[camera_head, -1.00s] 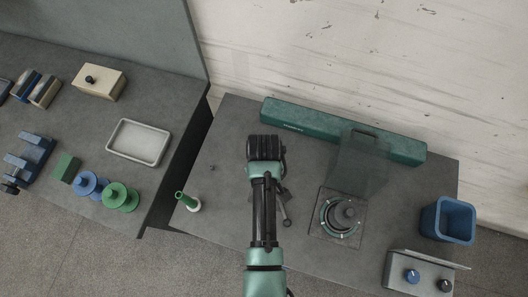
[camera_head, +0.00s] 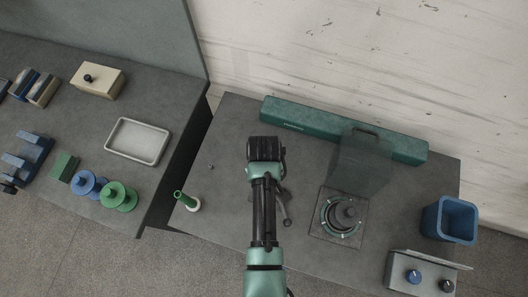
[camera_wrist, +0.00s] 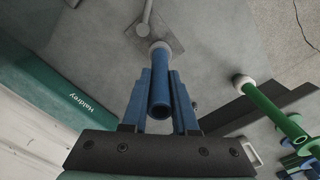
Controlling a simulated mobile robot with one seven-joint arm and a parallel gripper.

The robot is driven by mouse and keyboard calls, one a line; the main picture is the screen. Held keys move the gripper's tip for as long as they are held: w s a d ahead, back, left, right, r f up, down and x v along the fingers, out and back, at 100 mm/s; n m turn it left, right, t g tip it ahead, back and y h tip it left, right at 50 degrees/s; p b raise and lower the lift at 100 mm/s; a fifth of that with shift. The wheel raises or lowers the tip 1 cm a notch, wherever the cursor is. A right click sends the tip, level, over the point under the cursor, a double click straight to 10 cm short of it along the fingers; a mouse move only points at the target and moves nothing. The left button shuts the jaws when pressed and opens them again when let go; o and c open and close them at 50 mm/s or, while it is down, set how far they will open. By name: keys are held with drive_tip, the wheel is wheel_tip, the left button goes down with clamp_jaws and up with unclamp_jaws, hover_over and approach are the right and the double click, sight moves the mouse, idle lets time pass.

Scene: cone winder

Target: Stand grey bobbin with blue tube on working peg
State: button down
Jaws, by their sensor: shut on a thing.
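My gripper (camera_wrist: 159,100) is shut on the blue tube (camera_wrist: 160,98) of a bobbin, with one blue finger on each side. The bobbin's pale grey end (camera_wrist: 160,47) shows beyond the fingertips. In the head view my arm hides the held bobbin and the fingers. A dark plate with a grey lever (camera_head: 285,210) lies partly under my arm; it also shows beyond the bobbin in the wrist view (camera_wrist: 146,25). I cannot tell whether the bobbin touches it. I cannot clearly make out the working peg, and my arm or the bobbin may cover it.
A green tube with a white base (camera_head: 194,205) stands left of my arm. A round fixture (camera_head: 326,222) with a see-through guard (camera_head: 360,165) is right of it. A long green box (camera_head: 300,117), blue bin (camera_head: 440,222) and knob panel (camera_head: 400,268) edge the table.

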drive_tip(key=shift+f, duration=0.1)
idle(0.3)
drive_tip(key=shift+f, duration=0.4)
drive_tip(key=c, duration=0.6)
unclamp_jaws()
drive_tip(key=shift+r, duration=0.15)
wheel_tip(320, 180, up, 13)
drive_tip(key=shift+f+b, duration=0.15)
drive_tip(key=shift+b, duration=1.05)
